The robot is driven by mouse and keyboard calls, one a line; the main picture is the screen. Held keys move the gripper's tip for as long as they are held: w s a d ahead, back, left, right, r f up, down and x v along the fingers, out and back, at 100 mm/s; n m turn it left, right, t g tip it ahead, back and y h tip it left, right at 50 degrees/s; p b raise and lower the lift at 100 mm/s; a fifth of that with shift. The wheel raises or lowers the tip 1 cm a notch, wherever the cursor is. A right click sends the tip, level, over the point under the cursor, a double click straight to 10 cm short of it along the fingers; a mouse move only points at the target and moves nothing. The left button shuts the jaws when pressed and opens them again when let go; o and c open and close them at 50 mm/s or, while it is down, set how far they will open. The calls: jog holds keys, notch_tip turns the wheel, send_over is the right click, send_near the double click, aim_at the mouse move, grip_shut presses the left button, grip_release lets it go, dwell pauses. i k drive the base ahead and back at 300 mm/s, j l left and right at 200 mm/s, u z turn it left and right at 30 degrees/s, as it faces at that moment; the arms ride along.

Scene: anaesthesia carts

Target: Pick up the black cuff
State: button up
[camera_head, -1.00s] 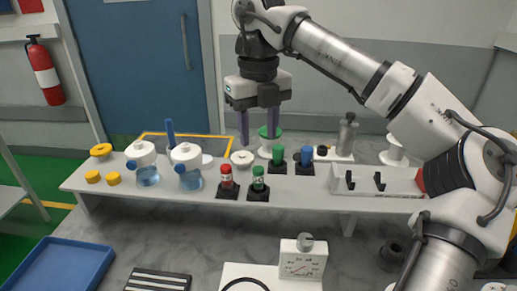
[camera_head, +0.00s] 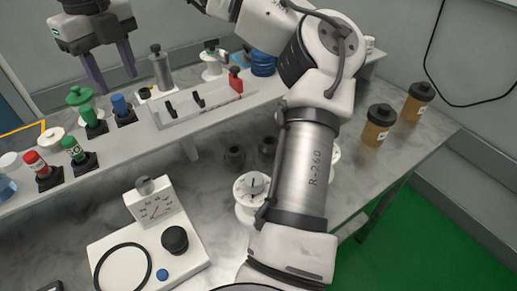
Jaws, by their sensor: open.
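My gripper (camera_head: 117,82) hangs at the upper left with its two purple fingers apart and empty, above the back shelf. Several dark pieces show, and I cannot tell for sure which is the black cuff. A dark round piece (camera_head: 234,158) and a second one (camera_head: 267,148) stand on the grey table in front of the shelf. A thin black ring (camera_head: 123,246) lies on a white gauge base at the lower left, with a black knob (camera_head: 175,240) beside it. My gripper is apart from all of these.
The raised white shelf (camera_head: 205,122) holds a clear rack, a grey bottle and red- and green-capped vials (camera_head: 73,149). Two amber bottles (camera_head: 379,124) stand at the right. Some grey table there is clear.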

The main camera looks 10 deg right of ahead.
aim_at(235, 157)
jog(key=i+l+u, duration=0.1)
jog(key=l+u, duration=0.15)
jog(key=u, duration=0.15)
jog(key=l+u, duration=0.25)
jog(key=u, duration=0.15)
jog(key=i, duration=0.05)
